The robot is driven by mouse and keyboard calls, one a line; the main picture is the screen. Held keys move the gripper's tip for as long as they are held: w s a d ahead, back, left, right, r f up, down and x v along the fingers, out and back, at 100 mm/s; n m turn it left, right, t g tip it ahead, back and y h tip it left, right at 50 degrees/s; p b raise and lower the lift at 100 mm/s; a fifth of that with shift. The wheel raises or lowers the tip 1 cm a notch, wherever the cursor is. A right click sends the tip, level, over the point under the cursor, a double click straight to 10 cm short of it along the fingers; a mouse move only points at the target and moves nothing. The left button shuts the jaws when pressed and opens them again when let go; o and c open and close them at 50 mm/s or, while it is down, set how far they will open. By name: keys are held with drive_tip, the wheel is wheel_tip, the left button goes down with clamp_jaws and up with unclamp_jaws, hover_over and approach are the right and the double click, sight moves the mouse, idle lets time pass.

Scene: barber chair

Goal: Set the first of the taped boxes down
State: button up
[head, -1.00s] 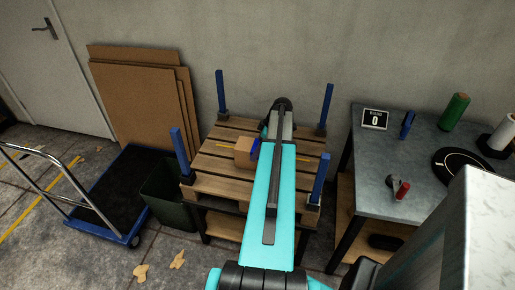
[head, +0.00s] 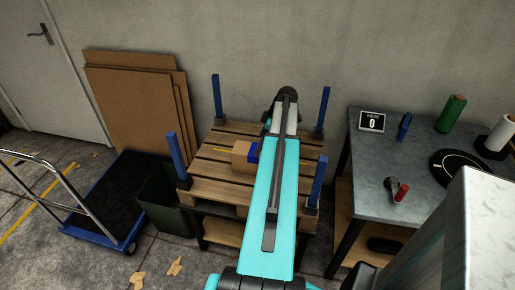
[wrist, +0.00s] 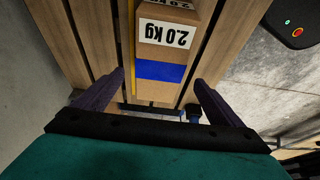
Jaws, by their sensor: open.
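A brown cardboard box (head: 241,155) with a blue tape band rests on the slatted wooden pallet (head: 215,185), left of my arm in the head view. In the wrist view the box (wrist: 160,92) shows its "2.0 kg" labels and blue band. My gripper (wrist: 159,79) is open, its two dark fingers apart, one to each side of the box's near end. No finger is seen pressing on the box. In the head view my arm hides the gripper and part of the pallet. A yellow line runs along the pallet beside the box.
Blue posts (head: 317,181) stand at the pallet's corners. A grey table (head: 380,150) at right holds a small display, green and white rolls, a red-handled tool and a round black disc. A dark bin (head: 166,197) and a blue trolley (head: 105,215) stand at left; flat cardboard leans on the wall.

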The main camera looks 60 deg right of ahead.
drive_tip(key=shift+b+v, duration=0.35)
drive_tip(key=shift+v, duration=2.35)
